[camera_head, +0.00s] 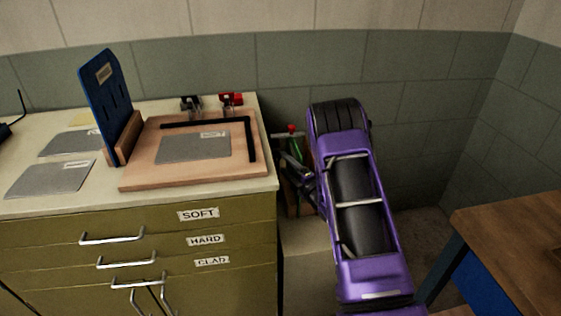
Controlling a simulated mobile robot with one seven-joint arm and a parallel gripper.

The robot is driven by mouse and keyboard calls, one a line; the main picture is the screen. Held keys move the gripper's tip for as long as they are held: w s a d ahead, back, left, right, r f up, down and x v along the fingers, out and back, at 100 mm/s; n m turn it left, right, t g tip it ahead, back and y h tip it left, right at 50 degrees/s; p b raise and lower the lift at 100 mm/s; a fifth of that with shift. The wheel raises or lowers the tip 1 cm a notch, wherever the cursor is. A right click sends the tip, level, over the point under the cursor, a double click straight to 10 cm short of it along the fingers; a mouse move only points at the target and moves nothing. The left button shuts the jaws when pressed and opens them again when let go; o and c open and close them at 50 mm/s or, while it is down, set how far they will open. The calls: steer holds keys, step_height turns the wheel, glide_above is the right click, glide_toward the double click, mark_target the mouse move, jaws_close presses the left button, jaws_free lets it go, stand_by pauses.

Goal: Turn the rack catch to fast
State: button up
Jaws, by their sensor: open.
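A small upright fitting with a red top and green body (294,143) stands in the gap right of the bench. It may be the rack catch, but its setting cannot be read. A wooden board (299,197) shows below it, partly hidden. My purple arm reaches down in front of the wall. My gripper (291,166) shows as small dark and grey parts left of the arm, close to the fitting in the picture. It is open, with nothing visible in it. Contact with the fitting cannot be told.
The bench (225,280) has drawers labelled SOFT, HARD and CLAD. On it are a wooden board (135,180) with a grey sheet (195,148), black and red clamps (231,101), a blue panel (105,100) and loose sheets (50,179). A wooden table (515,235) stands right.

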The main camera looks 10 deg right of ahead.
mark_target(278, 157)
steer(key=shift+x, duration=1.9)
jaws_close()
